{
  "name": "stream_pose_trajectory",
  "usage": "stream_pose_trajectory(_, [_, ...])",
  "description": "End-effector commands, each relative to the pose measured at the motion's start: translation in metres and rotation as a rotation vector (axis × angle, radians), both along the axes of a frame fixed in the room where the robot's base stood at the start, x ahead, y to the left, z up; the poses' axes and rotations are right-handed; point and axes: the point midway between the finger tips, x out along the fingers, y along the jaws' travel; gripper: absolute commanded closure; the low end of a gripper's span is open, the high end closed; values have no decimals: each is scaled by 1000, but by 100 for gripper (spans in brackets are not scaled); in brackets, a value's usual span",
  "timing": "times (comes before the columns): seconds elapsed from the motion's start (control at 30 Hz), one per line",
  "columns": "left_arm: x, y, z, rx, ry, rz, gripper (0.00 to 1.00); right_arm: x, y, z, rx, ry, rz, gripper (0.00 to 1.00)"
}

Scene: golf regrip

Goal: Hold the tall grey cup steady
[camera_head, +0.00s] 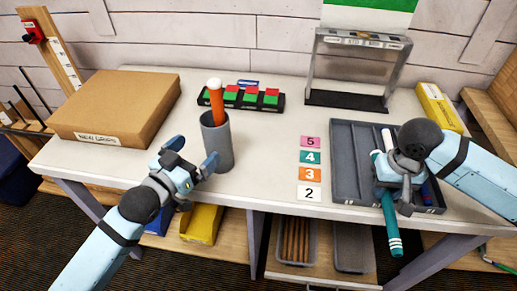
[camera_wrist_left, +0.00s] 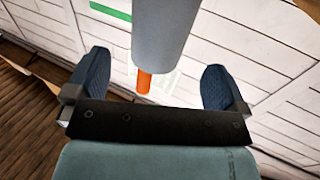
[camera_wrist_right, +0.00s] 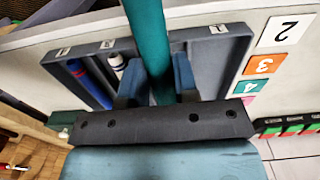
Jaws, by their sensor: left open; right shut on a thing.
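The tall grey cup (camera_head: 219,143) stands upright on the table, left of centre. An orange grip with a white end (camera_head: 216,100) stands in it. My left gripper (camera_head: 193,156) is open at the cup's near left side. In the left wrist view the cup (camera_wrist_left: 165,35) lies between and beyond the open fingers (camera_wrist_left: 145,85), with the orange grip (camera_wrist_left: 144,82) also showing. My right gripper (camera_head: 393,180) is shut on a teal grip (camera_head: 390,225) over the grey tray. The teal grip also fills the middle of the right wrist view (camera_wrist_right: 148,40).
The grey divided tray (camera_head: 350,155) holds blue, white and other grips. Number cards (camera_head: 309,174) lie left of it. A cardboard box (camera_head: 115,107) is at the left, a black rack with red and green blocks (camera_head: 240,103) behind the cup, and a clear-sided stand (camera_head: 347,98) at the back.

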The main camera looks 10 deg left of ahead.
Motion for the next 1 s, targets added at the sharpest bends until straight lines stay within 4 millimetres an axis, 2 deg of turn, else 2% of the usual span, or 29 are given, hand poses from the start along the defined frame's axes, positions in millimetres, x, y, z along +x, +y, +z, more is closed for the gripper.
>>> stream_pose_trajectory(0.03, [11, -4, 1, -1, -3, 1, 0, 0, 0, 0, 0, 0, 0, 96])
stream_pose_trajectory(0.2, [40, -18, 1, -1, -2, 1, 0, 0, 0, 1, 0, 0, 0, 96])
stream_pose_trajectory(0.4, [64, -29, 1, 0, -1, 0, 0, 0, 0, 0, 0, 0, 0, 96])
stream_pose_trajectory(0.6, [72, -33, 0, 0, 1, 0, 0, 0, 0, 0, 0, 0, 0, 96])
stream_pose_trajectory(0.83, [73, -33, 0, 1, 0, 0, 0, 0, 0, 0, 0, 0, 0, 96])
stream_pose_trajectory(0.87, [73, -33, 0, 1, 0, 0, 2, 0, 0, 0, 0, 0, 0, 96])
stream_pose_trajectory(1.0, [73, -33, 0, 1, 0, 0, 34, 0, 0, 0, 0, 0, 0, 96])
